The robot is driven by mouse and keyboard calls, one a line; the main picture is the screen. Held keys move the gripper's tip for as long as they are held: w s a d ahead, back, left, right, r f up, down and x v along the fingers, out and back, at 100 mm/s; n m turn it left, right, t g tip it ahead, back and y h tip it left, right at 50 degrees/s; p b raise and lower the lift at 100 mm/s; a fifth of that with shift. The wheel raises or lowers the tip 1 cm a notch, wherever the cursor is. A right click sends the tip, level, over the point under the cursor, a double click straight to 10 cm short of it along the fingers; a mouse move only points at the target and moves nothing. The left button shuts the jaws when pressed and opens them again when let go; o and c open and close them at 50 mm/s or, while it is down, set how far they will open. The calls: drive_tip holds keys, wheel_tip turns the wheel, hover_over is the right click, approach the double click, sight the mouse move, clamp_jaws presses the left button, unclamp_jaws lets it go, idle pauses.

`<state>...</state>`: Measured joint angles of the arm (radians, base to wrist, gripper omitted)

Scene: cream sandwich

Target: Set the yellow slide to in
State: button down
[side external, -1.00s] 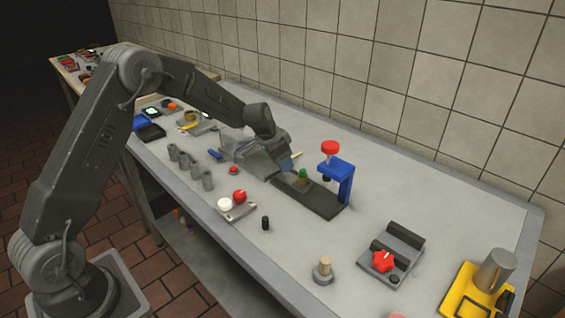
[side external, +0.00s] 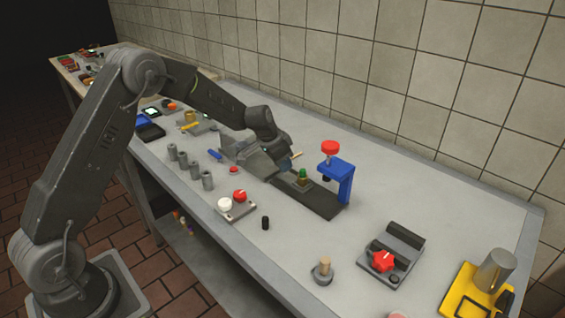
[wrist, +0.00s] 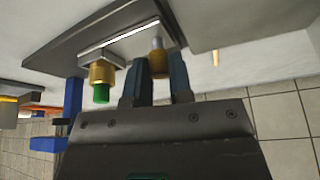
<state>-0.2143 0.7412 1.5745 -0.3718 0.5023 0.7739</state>
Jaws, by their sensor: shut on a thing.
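The green-tipped piece (side external: 303,178) also shows in the side view, just right of my fingertips.
A block with red and white knobs (side external: 238,208) and a black peg (side external: 265,223) lie nearer the front. The tiled wall runs behind.

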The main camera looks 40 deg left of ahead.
sight(293, 181)
drive_tip(key=d, duration=0.4)
drive_tip(key=shift+d, duration=0.15)
drive_tip(key=c, duration=1)
unclamp_jaws()
drive_tip(key=shift+r, duration=0.1)
drive_tip(key=v, duration=1.3)
drive_tip(key=shift+s+r, duration=0.2)
drive_tip(key=shift+r, duration=0.05)
